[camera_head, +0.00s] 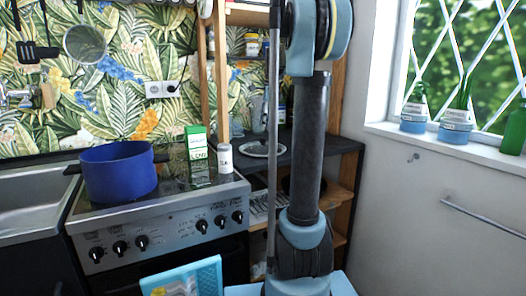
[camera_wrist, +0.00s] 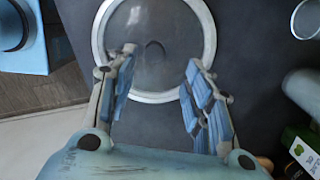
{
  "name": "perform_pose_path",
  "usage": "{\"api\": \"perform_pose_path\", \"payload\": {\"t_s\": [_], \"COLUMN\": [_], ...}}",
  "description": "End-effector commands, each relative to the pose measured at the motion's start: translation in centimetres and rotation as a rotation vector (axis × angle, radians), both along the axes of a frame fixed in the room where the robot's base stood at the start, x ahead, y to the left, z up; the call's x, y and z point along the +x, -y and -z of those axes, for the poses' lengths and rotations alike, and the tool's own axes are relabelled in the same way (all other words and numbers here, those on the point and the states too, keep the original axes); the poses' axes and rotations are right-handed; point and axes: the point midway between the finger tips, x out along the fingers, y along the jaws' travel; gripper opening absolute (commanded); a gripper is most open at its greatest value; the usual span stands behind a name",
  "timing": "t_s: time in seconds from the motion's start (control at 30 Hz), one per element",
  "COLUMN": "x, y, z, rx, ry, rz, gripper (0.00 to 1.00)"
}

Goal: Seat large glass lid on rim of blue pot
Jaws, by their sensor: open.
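The large glass lid (camera_wrist: 140,30), clear with a pale metal rim and a dark round knob at its middle, lies on a dark surface in the wrist view. My gripper (camera_wrist: 159,60) is open over the lid, its two blue-padded fingers apart, one on each side of the knob. I cannot tell the height between fingertips and lid. The blue pot (camera_head: 118,172) stands upright and uncovered on the stove at the left of the head view. A lid-like disc (camera_head: 262,149) lies on the dark counter right of the stove. My gripper is not visible in the head view.
A green-and-white carton (camera_head: 197,143) and a white shaker (camera_head: 225,158) stand on the stove, right of the pot. Part of a similar carton (camera_wrist: 302,150) shows at lower right in the wrist view. A wooden shelf post (camera_head: 222,70) rises left of the counter.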

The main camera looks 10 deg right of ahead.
Motion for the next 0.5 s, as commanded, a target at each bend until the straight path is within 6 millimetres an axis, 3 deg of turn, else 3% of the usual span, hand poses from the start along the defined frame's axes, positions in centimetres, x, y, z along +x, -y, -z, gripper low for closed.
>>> {"api": "perform_pose_path", "payload": {"t_s": [0.33, 0.5], "x": [-0.1, -0.6], "y": [-0.5, -0.9], "z": [2.5, 4.7], "rx": [0.0, 0.0], "ry": [0.0, 0.0], "rz": [-0.001, -0.001], "gripper": [0.47, 0.47]}}
